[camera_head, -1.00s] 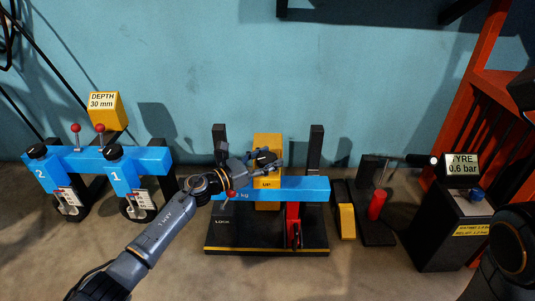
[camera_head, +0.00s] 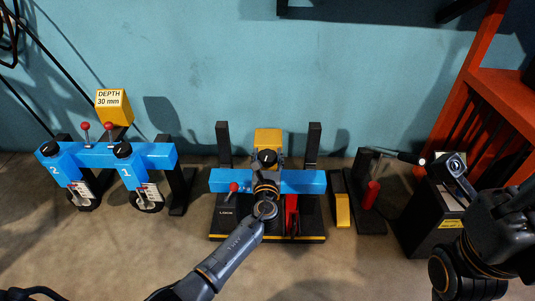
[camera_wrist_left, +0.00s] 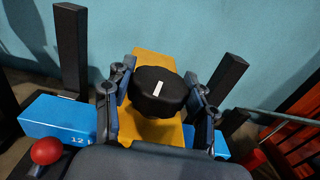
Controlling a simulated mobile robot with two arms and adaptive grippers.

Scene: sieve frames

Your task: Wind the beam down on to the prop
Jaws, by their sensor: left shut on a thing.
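The blue beam (camera_head: 218,180) lies level between two black uprights (camera_head: 314,145) above a black base. A yellow block (camera_head: 268,137) stands behind the beam's middle, with a black knob (camera_head: 268,157) on it. My left gripper (camera_wrist_left: 157,100) is shut on this knob; in the left wrist view the knob (camera_wrist_left: 160,80) with its white mark sits between the fingers. The red prop (camera_head: 292,213) stands under the beam, right of my left arm. Whether they touch is not clear. A red-balled lever (camera_head: 233,187) is at the beam's left, near the LOCK label.
A blue stand (camera_head: 90,157) with two knobs and gauges is at the left, below a yellow DEPTH 30 mm sign (camera_head: 114,106). A yellow pedal (camera_head: 342,209) and a red cylinder (camera_head: 371,193) stand right of the beam.

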